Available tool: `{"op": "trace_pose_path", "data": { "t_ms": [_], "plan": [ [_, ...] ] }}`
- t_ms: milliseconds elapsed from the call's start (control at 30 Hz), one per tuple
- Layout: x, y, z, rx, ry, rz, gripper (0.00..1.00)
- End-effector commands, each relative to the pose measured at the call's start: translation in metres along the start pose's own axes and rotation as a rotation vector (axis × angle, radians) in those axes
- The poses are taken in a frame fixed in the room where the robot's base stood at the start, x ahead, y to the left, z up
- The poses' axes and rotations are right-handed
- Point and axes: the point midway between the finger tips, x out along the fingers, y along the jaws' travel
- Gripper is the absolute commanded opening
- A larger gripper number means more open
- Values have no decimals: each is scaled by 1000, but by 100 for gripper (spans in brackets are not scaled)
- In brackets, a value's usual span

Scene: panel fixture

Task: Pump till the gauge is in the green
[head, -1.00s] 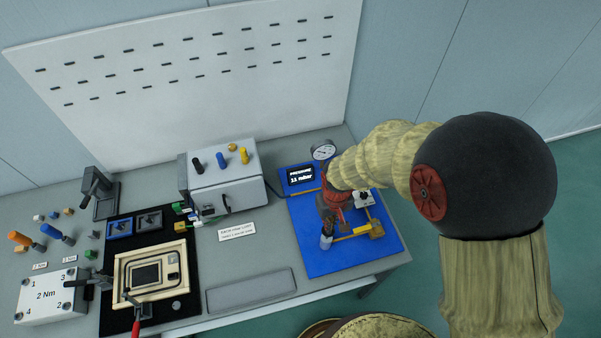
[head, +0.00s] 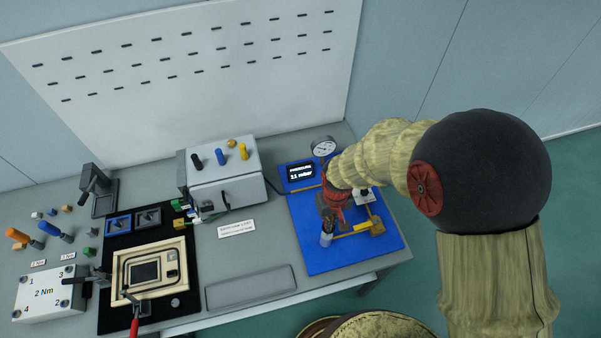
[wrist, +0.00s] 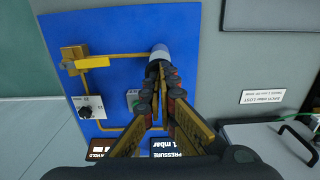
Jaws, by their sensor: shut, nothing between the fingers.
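The round white gauge (head: 323,147) stands at the back of the blue board (head: 312,257); its needle and any green zone are too small to read. The dark pressure display (head: 301,172) beside it appears to read 11 mbar. A grey-white capped cylinder, apparently the pump (head: 327,239), stands near the board's front left and also shows in the wrist view (wrist: 160,53). My gripper (wrist: 157,68) is shut and empty, its fingertips at or just above the cylinder's cap. I cannot tell whether they touch. In the head view my gripper (head: 334,222) partly hides the board's middle.
A yellow pipe with a brass-coloured block (head: 377,228) runs right of the cylinder. A black knob on a white plate (wrist: 86,109) is near it. A grey tray (head: 250,288) and a grey box (head: 225,178) lie to the left.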

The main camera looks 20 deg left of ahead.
Motion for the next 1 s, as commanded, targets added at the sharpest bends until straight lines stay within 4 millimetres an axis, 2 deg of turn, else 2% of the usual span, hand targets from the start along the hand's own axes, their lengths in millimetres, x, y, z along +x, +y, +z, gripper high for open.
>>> {"op": "trace_pose_path", "data": {
  "t_ms": [767,1000],
  "plan": [
    [44,0,0,0,-1,0,0],
    [36,0,0,0,0,0,0]
  ]
}}
